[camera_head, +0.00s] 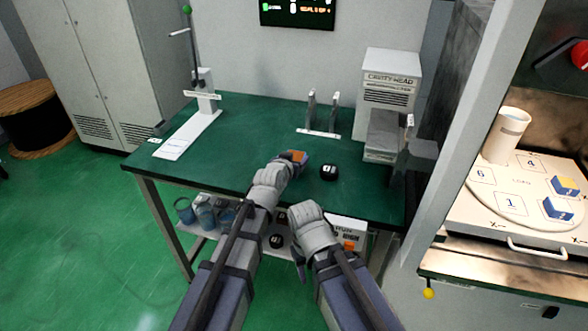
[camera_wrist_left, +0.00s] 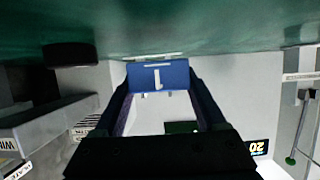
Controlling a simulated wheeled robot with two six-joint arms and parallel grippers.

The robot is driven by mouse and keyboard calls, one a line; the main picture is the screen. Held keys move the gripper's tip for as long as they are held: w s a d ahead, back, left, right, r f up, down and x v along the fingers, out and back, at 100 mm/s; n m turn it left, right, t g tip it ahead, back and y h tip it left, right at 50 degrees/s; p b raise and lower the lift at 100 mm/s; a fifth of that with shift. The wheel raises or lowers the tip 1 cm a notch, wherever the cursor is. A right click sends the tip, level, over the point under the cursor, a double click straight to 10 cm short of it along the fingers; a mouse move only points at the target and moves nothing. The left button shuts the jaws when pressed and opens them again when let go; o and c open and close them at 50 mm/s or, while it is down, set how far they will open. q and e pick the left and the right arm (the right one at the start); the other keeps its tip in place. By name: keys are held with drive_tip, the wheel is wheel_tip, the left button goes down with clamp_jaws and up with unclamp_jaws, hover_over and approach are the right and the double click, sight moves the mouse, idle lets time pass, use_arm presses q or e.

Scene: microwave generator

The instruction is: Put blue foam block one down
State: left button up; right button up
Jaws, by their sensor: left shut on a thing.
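Blue foam block one (camera_wrist_left: 158,76), a small blue block with a white 1 on its face, sits between the fingers of my left gripper (camera_wrist_left: 158,100) in the upside-down left wrist view. In the head view my left gripper (camera_head: 291,160) is shut on it over the green-topped table (camera_head: 240,130), with an orange patch showing on top. The block is close to the table surface; I cannot tell whether it touches. My right gripper (camera_head: 301,264) hangs low at the table's front edge, its fingers mostly hidden by the hand.
A black round object (camera_head: 328,172) stands on the table just right of the block. A white stand (camera_head: 203,105), a two-post holder (camera_head: 318,118) and the cavity head unit (camera_head: 388,100) stand further back.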

use_arm(q)
drive_tip(key=shift+f+b, duration=0.85)
drive_tip(key=shift+f, duration=0.5)
use_arm(e)
drive_tip(key=shift+f, duration=1.35)
use_arm(q)
drive_tip(key=shift+f, duration=0.15)
drive_tip(key=o, duration=1.2)
use_arm(e)
drive_tip(key=shift+f, duration=0.15)
use_arm(q)
drive_tip(key=shift+o, duration=0.2)
drive_tip(key=shift+r, duration=0.3)
drive_tip(key=p+v, duration=0.4)
drive_tip(key=v, duration=0.7)
drive_tip(key=shift+s, duration=0.15)
drive_tip(key=shift+s+a+r+p, duration=0.15)
drive_tip(key=shift+s+p, duration=0.2)
use_arm(e)
drive_tip(key=r, duration=0.1)
drive_tip(key=s+r, duration=0.1)
drive_tip(key=r, duration=0.1)
drive_tip(key=s+a+r, duration=0.1)
drive_tip(key=r, duration=0.1)
